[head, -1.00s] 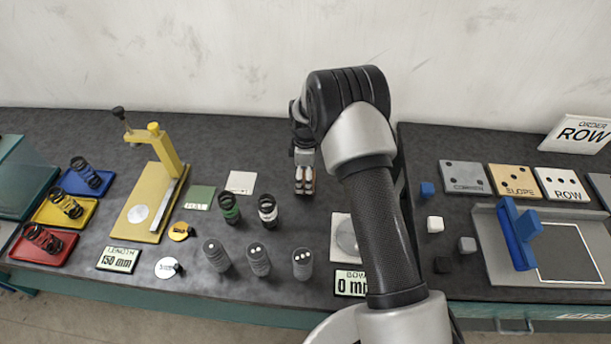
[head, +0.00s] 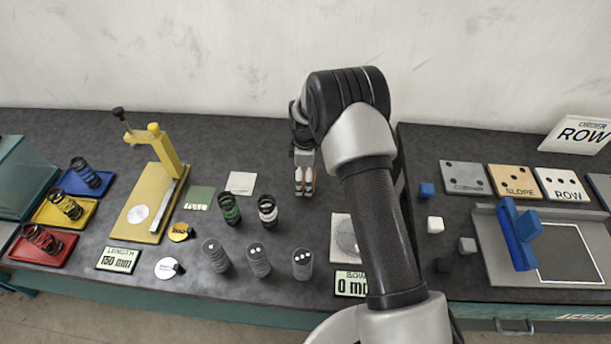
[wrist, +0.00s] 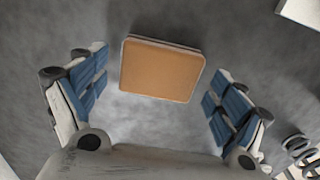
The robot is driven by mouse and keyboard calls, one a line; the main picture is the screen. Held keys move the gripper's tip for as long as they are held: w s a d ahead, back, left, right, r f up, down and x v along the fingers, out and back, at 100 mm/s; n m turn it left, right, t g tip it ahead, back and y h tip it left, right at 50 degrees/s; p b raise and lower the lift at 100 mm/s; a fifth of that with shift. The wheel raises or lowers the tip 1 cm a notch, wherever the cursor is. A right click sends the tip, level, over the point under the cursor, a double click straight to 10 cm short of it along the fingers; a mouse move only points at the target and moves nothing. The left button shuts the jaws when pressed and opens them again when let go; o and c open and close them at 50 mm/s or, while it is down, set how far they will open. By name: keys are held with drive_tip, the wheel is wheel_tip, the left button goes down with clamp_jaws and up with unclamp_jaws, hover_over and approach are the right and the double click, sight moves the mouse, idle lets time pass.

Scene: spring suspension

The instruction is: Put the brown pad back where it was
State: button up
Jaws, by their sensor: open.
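The brown pad (wrist: 160,70) is a flat, rounded square with a pale edge. In the wrist view it lies flat over the dark bench top, between and slightly ahead of the finger pads. My gripper (wrist: 158,90) is open, with a visible gap on each side of the pad, so neither finger touches it. In the head view my gripper (head: 305,182) points down, low over the back middle of the bench. Its fingers mostly hide the pad there.
A white pad (head: 241,183) and a green pad (head: 200,198) lie left of my gripper. Two springs on stands (head: 229,208) (head: 267,211) stand in front of them. Several grey cylinders (head: 258,262) stand nearer the front edge. A plate with a round disc (head: 343,236) is partly behind my arm.

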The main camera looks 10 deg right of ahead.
drive_tip(key=s+r+m+p, duration=0.2)
drive_tip(key=s+r, duration=0.1)
drive_tip(key=r, duration=1.8)
drive_tip(key=s+r+m+t, duration=0.2)
drive_tip(key=s+r+m, duration=0.2)
drive_tip(key=s+r, duration=0.6)
drive_tip(key=s+r+m+t, duration=0.1)
drive_tip(key=s+m, duration=0.3)
drive_tip(key=s, duration=0.7)
drive_tip(key=s+r+m+t, duration=0.1)
drive_tip(key=s+r+m, duration=0.2)
drive_tip(key=s, duration=0.9)
drive_tip(key=shift+s+r+m+t, duration=0.15)
drive_tip(key=shift+r+m+t, duration=0.2)
drive_tip(key=shift+m, duration=0.35)
wheel_tip(320, 180, down, 4)
drive_tip(key=b, duration=0.4)
drive_tip(key=shift+f, duration=0.2)
